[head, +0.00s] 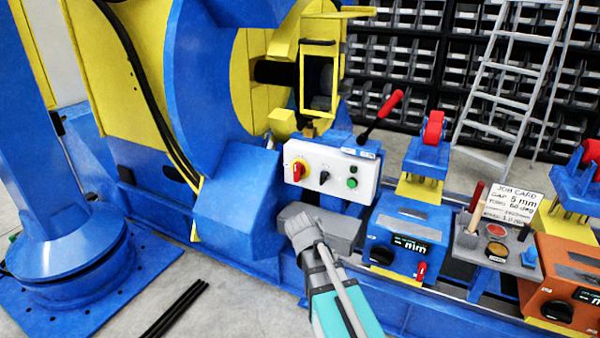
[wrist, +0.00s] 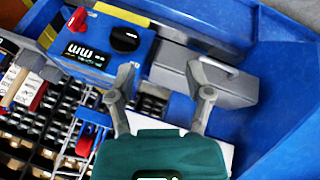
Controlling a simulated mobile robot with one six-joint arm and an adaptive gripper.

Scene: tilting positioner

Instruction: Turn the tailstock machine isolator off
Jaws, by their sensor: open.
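A red rotary isolator handle on a yellow plate (head: 298,171) sits at the left end of a white control panel (head: 335,175) in the head view. The handle looks roughly upright; its exact setting is too small to read. My gripper (head: 298,228) is below the panel, in front of a grey box, apart from the isolator. In the wrist view my gripper (wrist: 163,70) has its two fingers spread, with nothing between them. A white surface, probably the panel, shows partly behind the gripper there; the isolator is hidden in that view.
The panel also carries a black selector (head: 324,177) and a green button (head: 352,183). The grey box (wrist: 205,78) has a handle. A blue unit (head: 405,240) with black knob and display stands right of it. A red-knobbed lever (head: 382,115) rises above the panel.

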